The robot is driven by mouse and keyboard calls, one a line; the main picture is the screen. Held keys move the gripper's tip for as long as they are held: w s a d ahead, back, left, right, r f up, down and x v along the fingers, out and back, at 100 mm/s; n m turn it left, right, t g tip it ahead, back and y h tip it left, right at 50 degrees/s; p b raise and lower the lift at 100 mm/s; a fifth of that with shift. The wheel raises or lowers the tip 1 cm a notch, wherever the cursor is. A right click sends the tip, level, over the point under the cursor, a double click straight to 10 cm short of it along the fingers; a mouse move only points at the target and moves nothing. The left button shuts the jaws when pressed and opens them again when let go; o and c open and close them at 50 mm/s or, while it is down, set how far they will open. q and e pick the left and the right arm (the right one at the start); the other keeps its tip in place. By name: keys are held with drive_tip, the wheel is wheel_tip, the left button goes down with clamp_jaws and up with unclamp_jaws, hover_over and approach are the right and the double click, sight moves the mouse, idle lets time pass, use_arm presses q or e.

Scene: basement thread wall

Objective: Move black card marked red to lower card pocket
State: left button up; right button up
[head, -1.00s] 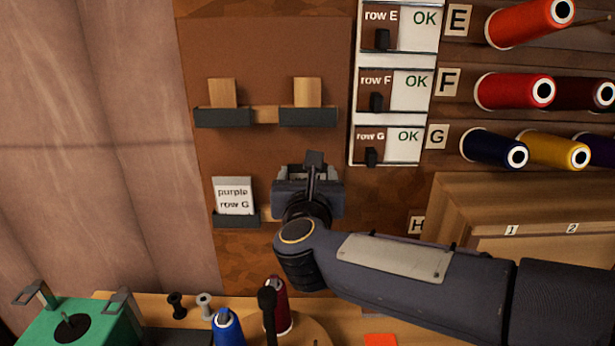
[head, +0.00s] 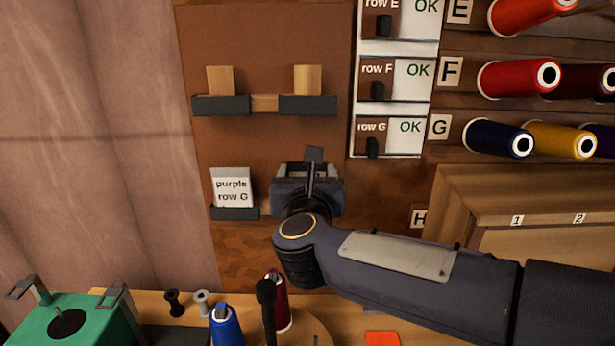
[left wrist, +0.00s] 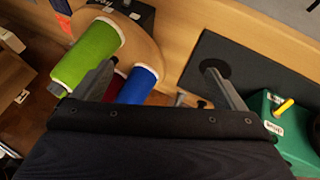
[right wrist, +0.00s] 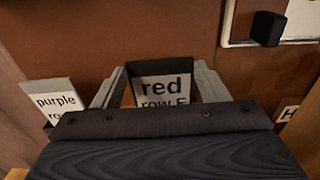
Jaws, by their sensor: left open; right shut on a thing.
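My right gripper (head: 311,180) is in front of the lower right part of the brown board in the head view. In the right wrist view its fingers (right wrist: 165,85) are shut on the black card (right wrist: 166,68), which has a white label reading "red" and a partly cut-off row line. The card is upright. The lower card pocket behind it is hidden by my gripper, so I cannot tell whether the card touches it. My left gripper (left wrist: 160,82) is open and empty over the bench, with spools by its left finger.
A purple row G card (head: 231,187) stands in the lower left pocket (head: 234,213). Two upper pockets (head: 221,106) have bare wooden backs. Row panels (head: 407,82) marked OK and thread spools (head: 520,76) are at right. A green machine (head: 75,320) stands on the bench below.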

drive_tip(key=shift+f, duration=0.15)
drive_tip(key=shift+f, duration=0.1)
drive_tip(key=o, duration=0.8)
drive_tip(key=s+b, duration=0.1)
drive_tip(key=s, duration=0.6)
drive_tip(key=shift+s+b, duration=0.4)
